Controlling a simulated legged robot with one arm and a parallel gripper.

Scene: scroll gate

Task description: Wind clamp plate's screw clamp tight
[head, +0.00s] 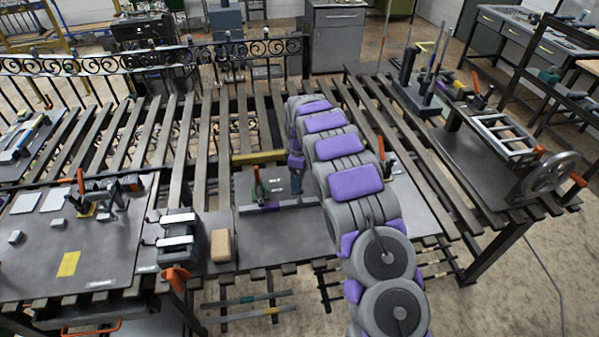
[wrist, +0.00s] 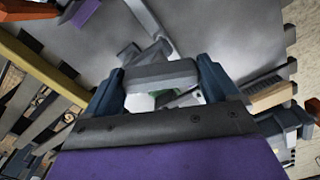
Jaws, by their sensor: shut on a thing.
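My gripper (head: 296,184) is low over the dark plate (head: 312,232) in the middle of the slatted bench. Something green (wrist: 168,98) shows below that piece. I cannot tell whether the grey piece is part of the screw clamp. My arm hides part of the plate's right side.
A clamp with an orange handle (head: 381,148) stands right of my arm. A grey vise (head: 178,240) and a tan block (head: 221,245) are at the left. A grey bar (head: 285,205) lies across the plate. A handwheel fixture (head: 548,174) stands on the right.

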